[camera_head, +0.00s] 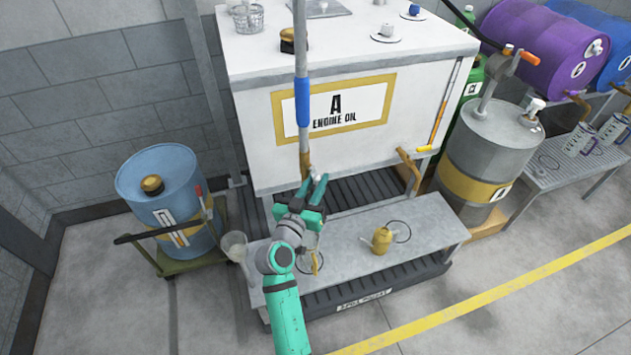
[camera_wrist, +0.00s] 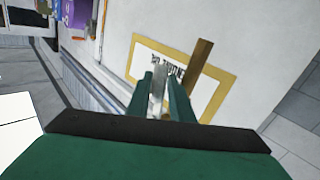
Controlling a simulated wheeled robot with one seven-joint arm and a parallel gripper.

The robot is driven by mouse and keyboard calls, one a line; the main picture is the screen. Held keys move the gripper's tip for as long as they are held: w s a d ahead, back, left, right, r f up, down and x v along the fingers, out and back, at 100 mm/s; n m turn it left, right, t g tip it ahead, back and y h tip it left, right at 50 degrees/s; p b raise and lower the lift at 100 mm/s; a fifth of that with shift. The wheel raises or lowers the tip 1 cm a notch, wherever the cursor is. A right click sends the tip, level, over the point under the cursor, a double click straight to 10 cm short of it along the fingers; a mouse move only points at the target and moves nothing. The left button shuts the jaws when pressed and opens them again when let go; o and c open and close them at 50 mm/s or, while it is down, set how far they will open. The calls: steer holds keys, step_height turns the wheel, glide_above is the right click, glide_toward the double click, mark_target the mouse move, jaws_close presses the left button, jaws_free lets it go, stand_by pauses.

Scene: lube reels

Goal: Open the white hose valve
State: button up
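A pale pole or hose (camera_head: 300,60) with a blue sleeve (camera_head: 303,102) runs down in front of the white engine oil tank (camera_head: 250,120). A brown-gold piece (camera_head: 305,160) is at its lower end, and it also shows in the wrist view (camera_wrist: 198,72). My gripper (camera_head: 314,182) is just below, with its teal fingers apart. In the wrist view, a whitish-grey piece (camera_wrist: 158,88) lies between the fingers (camera_wrist: 161,84). I cannot tell whether they touch it, or whether it is the white valve. The fingers and palm hide its lower part.
A grey bench (camera_head: 440,228) with a small yellow oil can (camera_head: 381,240) stands below the tank. A blue drum (camera_head: 165,190) on a cart is at left; a grey drum (camera_head: 490,150) is at right. Open floor lies in front.

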steer(key=shift+d, duration=0.25)
jaws_close()
steer(key=shift+s+a+f+m+g, duration=0.1)
steer(key=shift+s+a+m+g, duration=0.2)
steer(key=shift+m+g, duration=0.3)
steer(key=shift+o, duration=1.3)
jaws_free()
